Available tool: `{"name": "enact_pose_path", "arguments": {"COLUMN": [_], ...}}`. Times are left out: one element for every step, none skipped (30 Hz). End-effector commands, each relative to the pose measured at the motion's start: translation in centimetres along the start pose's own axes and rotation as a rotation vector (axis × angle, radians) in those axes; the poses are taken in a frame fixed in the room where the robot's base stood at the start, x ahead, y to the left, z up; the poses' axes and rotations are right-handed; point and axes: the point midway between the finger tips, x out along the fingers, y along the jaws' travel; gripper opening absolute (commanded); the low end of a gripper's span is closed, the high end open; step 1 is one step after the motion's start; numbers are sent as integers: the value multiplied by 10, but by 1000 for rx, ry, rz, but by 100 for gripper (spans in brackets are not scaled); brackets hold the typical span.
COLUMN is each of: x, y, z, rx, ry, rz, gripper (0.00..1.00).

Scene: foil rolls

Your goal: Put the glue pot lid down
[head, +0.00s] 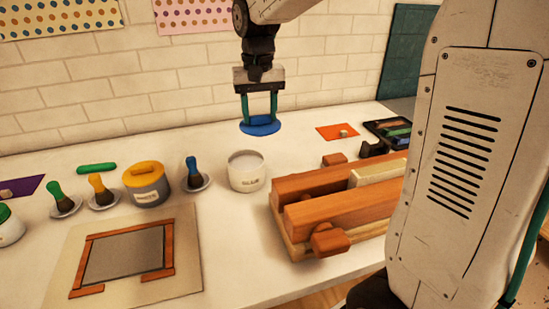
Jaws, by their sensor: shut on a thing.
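The glue pot lid (261,128) is a flat blue disc in the head view. My gripper (259,108) points down with its two green fingers at the top of the lid and is shut on it. The small part between the fingers is hard to make out. The lid is at the back of the white table, behind and right of the glue pot; I cannot tell whether it touches the table.
A wooden press (335,215) stands right of the pot. A brush on a saucer (195,175) and a grey pot with a yellow lid (147,184) stand left. An orange card (337,132) lies at the back right. A framed board (122,258) lies front left.

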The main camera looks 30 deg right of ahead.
Motion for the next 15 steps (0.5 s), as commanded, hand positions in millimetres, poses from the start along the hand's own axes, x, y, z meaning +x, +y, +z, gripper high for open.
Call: {"name": "enact_pose_path", "arguments": {"x": [8, 13, 20, 25, 30, 37, 42, 47, 54, 58, 62, 67, 70, 74, 82], "y": [22, 33, 47, 56, 65, 75, 82, 87, 92, 92, 92, 91, 91, 91, 90], "z": [2, 4, 6, 8, 11, 14, 17, 19, 23, 24, 25, 25, 24, 23, 23], "rx": [30, 40, 47, 49, 47, 42, 34, 25, 3, -21, -41, -62, -73, -79, -84], "ry": [-7, -10, -13, -14, -14, -13, -14, -12, -11, -7, -5, 0, 4, 6, 5], "rz": [1, 1, 1, 1, 1, 0, 0, -1, -1, -2, -2, -2, -2, -2, -2], "gripper": [27, 27, 27, 27, 27, 27, 27, 27, 27, 27, 27, 27, 27, 27, 27]}}
